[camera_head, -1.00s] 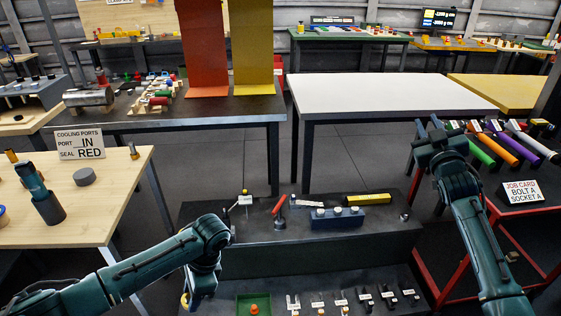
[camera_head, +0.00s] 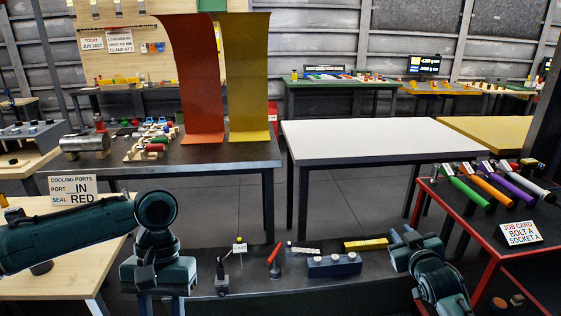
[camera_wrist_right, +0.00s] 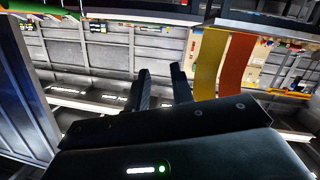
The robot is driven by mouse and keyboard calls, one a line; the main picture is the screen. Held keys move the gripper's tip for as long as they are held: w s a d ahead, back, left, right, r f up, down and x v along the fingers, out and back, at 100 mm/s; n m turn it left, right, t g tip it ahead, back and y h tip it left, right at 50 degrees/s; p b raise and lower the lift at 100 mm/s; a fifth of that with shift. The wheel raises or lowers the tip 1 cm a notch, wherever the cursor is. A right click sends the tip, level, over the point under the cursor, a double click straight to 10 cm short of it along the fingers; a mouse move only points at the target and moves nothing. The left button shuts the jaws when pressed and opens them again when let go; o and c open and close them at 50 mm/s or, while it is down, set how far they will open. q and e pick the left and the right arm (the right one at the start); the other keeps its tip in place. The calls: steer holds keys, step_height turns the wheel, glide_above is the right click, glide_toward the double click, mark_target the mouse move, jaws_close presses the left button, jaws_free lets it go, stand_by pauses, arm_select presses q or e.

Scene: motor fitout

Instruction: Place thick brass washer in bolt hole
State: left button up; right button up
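I cannot make out a thick brass washer or its bolt hole in either view. My right gripper (camera_head: 400,238) is in the head view, low at the right edge of the dark bench (camera_head: 255,283). In the right wrist view its two fingers (camera_wrist_right: 161,86) stand apart with nothing visible between them. My left arm comes in from the left and its wrist (camera_head: 157,272) hangs at the bottom; its fingertips are not in view. A blue block (camera_head: 334,267) with white-topped pieces sits on the dark bench, left of my right gripper.
A yellow bar (camera_head: 366,244) and a red-handled tool (camera_head: 275,256) are on the dark bench. A red-framed table (camera_head: 470,225) at right holds coloured cylinders and a job card (camera_head: 522,233). The white table (camera_head: 375,140) behind is clear. A cooling ports sign (camera_head: 73,190) stands at left.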

steer(key=s+a+f+g+y, duration=0.1)
steer(key=s+a+f, duration=0.3)
steer(key=s+f, duration=0.25)
steer(key=s+a+f+g+y, duration=0.1)
steer(key=s+a+f, duration=0.45)
steer(key=s, duration=0.25)
steer(key=s+a+f+g+y, duration=0.1)
steer(key=s+a+f, duration=0.1)
steer(key=s, duration=0.7)
steer(key=s+a+f+g+y, duration=0.1)
steer(key=s+a, duration=0.3)
steer(key=s, duration=0.6)
steer(key=shift+s+a+f+g, duration=0.3)
steer(key=shift+f+g, duration=0.3)
steer(key=shift+f, duration=0.25)
steer(key=shift+w+a, duration=0.1)
steer(key=shift+a, duration=0.1)
